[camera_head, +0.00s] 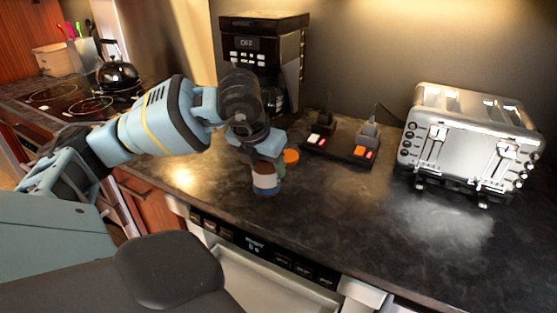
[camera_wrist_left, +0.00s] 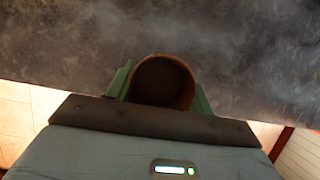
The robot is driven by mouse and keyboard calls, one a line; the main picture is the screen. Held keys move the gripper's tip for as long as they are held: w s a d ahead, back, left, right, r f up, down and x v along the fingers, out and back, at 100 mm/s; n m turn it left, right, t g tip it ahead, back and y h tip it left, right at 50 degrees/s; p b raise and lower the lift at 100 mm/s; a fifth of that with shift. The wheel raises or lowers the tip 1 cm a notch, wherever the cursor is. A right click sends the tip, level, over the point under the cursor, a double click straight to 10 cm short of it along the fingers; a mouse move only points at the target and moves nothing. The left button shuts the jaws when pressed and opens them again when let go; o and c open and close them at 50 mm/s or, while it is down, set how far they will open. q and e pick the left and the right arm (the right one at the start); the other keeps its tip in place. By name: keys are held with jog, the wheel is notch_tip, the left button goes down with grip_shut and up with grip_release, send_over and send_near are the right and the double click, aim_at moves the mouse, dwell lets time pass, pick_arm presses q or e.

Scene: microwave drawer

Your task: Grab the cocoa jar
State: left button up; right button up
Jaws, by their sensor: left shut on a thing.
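The cocoa jar (camera_head: 265,180), with a brown upper part, a white band and a blue base, is upright at the counter's front edge, below my left gripper (camera_head: 268,160). In the left wrist view the jar (camera_wrist_left: 163,82) shows as a round brown top. The green fingers of my left gripper (camera_wrist_left: 162,88) press on it from both sides, so the gripper is shut on it. I cannot tell whether the jar's base touches the counter. My right gripper is not in view.
An orange round thing (camera_head: 291,156) sits just behind the jar. A coffee maker (camera_head: 262,45), a power strip (camera_head: 340,150) with plugs and a silver toaster (camera_head: 470,140) stand on the dark counter (camera_head: 340,215). A microwave drawer (camera_head: 270,275) is below the edge.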

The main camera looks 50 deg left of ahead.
pick_arm(q)
jog(key=s+d+r+b, duration=0.1)
jog(key=s+d+b, duration=0.1)
jog(key=s, duration=0.9)
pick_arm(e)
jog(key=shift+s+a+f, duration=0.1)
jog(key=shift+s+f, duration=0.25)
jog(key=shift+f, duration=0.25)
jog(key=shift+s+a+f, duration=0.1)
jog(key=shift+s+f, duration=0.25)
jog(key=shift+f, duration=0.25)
pick_arm(q)
jog(key=shift+d, duration=0.1)
